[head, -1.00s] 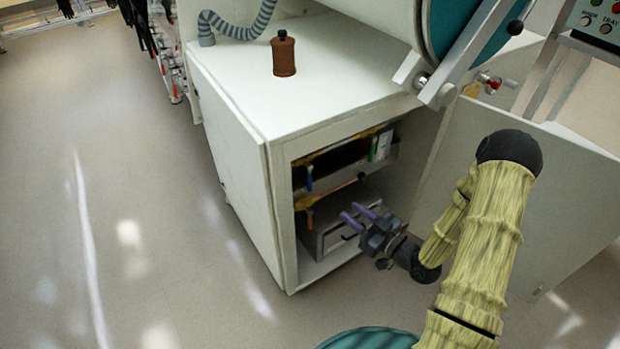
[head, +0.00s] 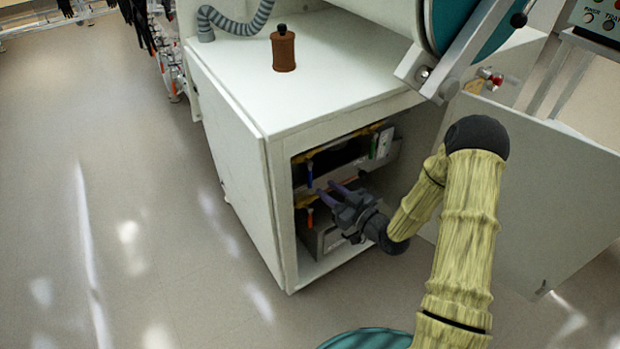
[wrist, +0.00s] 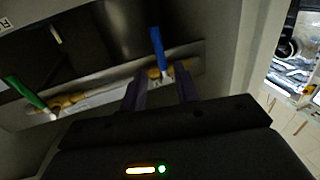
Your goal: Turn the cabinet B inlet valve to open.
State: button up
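The open cabinet (head: 235,150) holds yellow pipe runs with lever handles. A blue lever (head: 309,172) hangs at the upper left of the opening, and a green lever (head: 374,145) is at the upper right. An orange lever (head: 310,217) is lower left. No label tells me which is the cabinet B inlet valve. My gripper (head: 332,190) is at the opening, its two purple fingers apart and empty. In the wrist view the blue lever (wrist: 157,48) stands just beyond the fingertips (wrist: 162,80). The green lever (wrist: 28,93) is off to the left.
The cabinet door (head: 540,200) stands open at the right. A brown bottle (head: 283,50) and a grey hose (head: 235,18) are on the cabinet top. A metal box sits low inside, partly hidden by my gripper. The floor at the left is clear.

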aim_at(310, 188)
jog(key=b+x, duration=0.1)
jog(key=x, duration=0.7)
jog(key=shift+c, duration=0.2)
grip_shut()
